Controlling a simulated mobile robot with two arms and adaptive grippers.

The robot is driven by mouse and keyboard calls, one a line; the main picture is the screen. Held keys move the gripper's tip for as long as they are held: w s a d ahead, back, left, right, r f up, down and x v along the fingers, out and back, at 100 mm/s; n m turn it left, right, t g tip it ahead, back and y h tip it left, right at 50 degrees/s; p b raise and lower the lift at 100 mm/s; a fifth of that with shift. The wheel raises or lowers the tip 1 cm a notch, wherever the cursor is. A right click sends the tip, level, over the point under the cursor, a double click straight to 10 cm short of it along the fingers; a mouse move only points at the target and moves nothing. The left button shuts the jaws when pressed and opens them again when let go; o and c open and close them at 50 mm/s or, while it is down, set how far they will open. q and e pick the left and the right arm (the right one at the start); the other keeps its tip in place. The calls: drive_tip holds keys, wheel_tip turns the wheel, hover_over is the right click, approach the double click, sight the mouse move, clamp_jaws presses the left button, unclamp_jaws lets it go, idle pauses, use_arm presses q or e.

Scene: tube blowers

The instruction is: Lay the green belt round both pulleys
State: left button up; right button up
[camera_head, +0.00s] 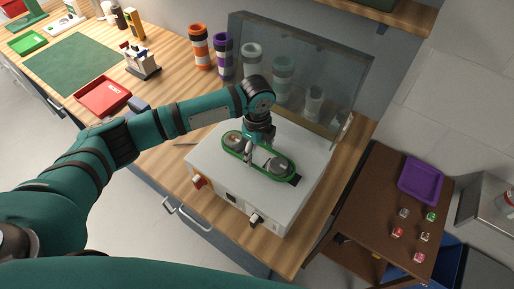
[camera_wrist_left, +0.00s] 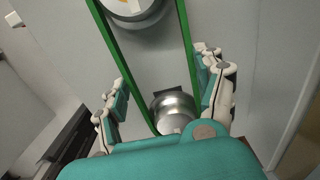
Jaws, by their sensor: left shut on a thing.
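The green belt (camera_head: 290,164) is a long loop above the white machine box (camera_head: 213,163). From above, it appears to surround both silvery pulleys, the left one (camera_head: 233,139) and the right one (camera_head: 278,166). In the left wrist view, two belt strands (camera_wrist_left: 186,45) run past the upper pulley (camera_wrist_left: 138,12) to the lower pulley (camera_wrist_left: 172,110). My left gripper (camera_head: 250,157) points down between the pulleys, its fingers (camera_wrist_left: 163,90) on either side of the strands, shut on the belt. Whether the belt is seated in the grooves cannot be told. My right gripper is out of view.
A clear panel (camera_head: 310,75) stands behind the box. A red switch (camera_head: 199,182) and a knob (camera_head: 256,220) are on its front. Orange and purple jars (camera_head: 200,48) stand at the back. A brown side table (camera_head: 370,210) is at right.

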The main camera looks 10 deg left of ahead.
use_arm(q)
drive_tip(key=shift+f, duration=0.1)
drive_tip(key=o, duration=1.2)
wheel_tip(320, 180, up, 12)
idle(0.4)
